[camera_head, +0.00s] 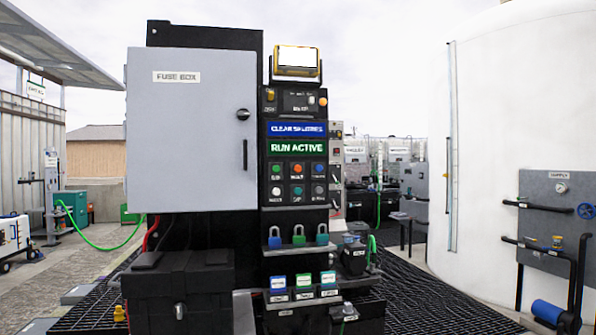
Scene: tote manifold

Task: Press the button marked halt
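A dark control panel (307,181) stands at the centre, to the right of the fuse box. It carries two rows of small round buttons. The top row has a green button (276,169), a red-orange button (297,169) and a blue button (318,169). The lower row has a white button (276,191) and two darker ones to its right. Each has a small label below it. The labels are too small to read surely, so I cannot tell which one says halt. A green sign above reads "RUN ACTIVE" (296,148). My gripper is not in view.
The closed grey fuse box (190,130) has a handle on its right side. Black boxes (178,285) stand low in front. Dark grating (445,300) lies right, before a white tank (510,120).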

